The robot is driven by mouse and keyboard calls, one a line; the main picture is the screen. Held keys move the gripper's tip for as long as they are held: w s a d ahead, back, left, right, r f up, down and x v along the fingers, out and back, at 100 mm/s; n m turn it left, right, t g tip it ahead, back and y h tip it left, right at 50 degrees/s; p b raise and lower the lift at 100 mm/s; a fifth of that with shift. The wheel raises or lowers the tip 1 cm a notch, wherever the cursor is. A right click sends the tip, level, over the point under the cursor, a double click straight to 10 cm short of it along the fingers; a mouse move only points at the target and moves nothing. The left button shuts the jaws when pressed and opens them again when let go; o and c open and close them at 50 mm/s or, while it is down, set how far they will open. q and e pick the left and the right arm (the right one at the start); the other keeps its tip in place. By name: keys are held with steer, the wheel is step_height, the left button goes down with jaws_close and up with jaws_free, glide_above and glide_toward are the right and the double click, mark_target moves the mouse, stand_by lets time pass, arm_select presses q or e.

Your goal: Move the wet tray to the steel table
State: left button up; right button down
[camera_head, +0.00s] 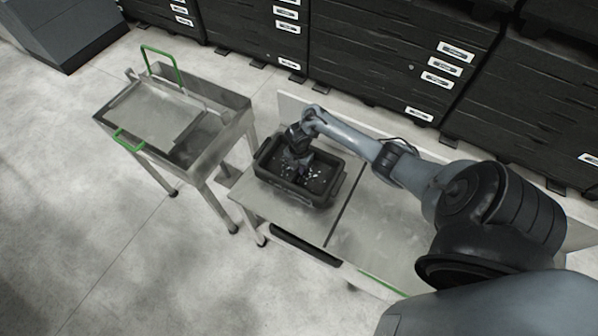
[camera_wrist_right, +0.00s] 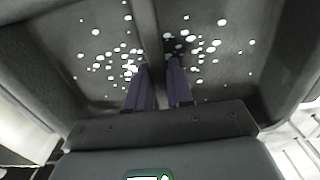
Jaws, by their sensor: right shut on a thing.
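The dark tray (camera_head: 291,189) sits on the left part of a steel-topped table (camera_head: 378,235), with white, droplet-like spots on its inner floor. My right gripper (camera_head: 299,175) reaches down into the tray. In the right wrist view its two dark fingers (camera_wrist_right: 160,75) are shut on the upright middle divider (camera_wrist_right: 148,28) of the tray. The tray looks level; whether it touches the tabletop or hangs just above it cannot be told. My left gripper is in neither view.
A separate steel stand (camera_head: 205,165) with green handles (camera_head: 160,62) and a recessed top is to the left, with a narrow gap between. Dark drawer cabinets (camera_head: 385,65) line the back. The tabletop right of the tray is bare. Open floor lies at the front left.

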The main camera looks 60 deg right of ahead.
step_height(320, 180, down, 3)
steer(key=shift+s+r+b, duration=0.1)
steer(key=shift+r+b, duration=0.1)
steer(key=shift+b, duration=0.1)
steer(key=shift+f, duration=0.25)
steer(key=shift+f, duration=0.2)
steer(key=c, duration=1)
jaws_free()
steer(key=shift+r, duration=0.1)
